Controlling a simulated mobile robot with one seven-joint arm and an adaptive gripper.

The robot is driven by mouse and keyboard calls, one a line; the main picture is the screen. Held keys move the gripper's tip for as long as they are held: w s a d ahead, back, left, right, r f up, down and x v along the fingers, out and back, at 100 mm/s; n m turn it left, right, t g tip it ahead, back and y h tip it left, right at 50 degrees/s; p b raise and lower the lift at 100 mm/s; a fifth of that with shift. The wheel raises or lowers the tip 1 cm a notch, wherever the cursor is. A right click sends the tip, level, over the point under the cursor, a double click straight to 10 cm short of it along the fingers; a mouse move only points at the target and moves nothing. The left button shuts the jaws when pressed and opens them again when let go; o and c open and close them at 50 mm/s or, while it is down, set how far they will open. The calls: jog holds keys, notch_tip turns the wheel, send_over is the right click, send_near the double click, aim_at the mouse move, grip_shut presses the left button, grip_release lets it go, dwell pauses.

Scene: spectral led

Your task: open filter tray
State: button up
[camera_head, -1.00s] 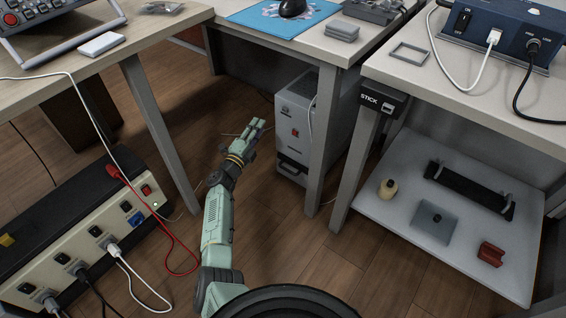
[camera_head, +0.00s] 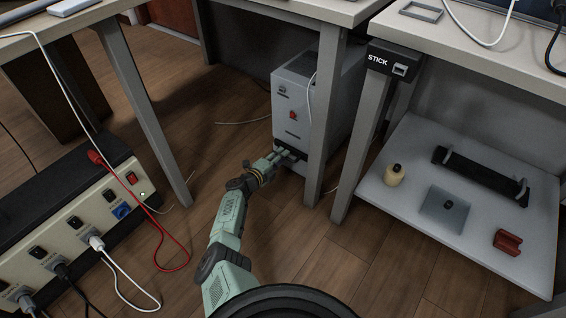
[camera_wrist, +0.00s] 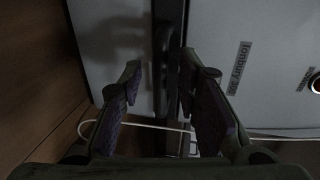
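The grey computer tower (camera_head: 302,105) stands on the floor under the desks. Its filter tray (camera_head: 296,165) is the dark part low on its front, partly hidden by my gripper (camera_head: 288,154). In the wrist view my gripper (camera_wrist: 160,68) is open, its two purple-padded fingers spread on either side of a dark bar (camera_wrist: 172,45), which looks like the tray's handle. The bar runs up and down the picture, closer to the right finger. I cannot tell whether that finger touches it. The tray looks closed, though its front is mostly covered.
A desk leg (camera_head: 327,135) stands just right of the tower's front. A power strip (camera_head: 75,225) with cables lies at left. A low shelf (camera_head: 400,205) with small objects is at right.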

jog(key=shift+b+x, duration=0.45)
jog(key=shift+x, duration=0.45)
jog(key=shift+c, duration=0.5)
grip_shut()
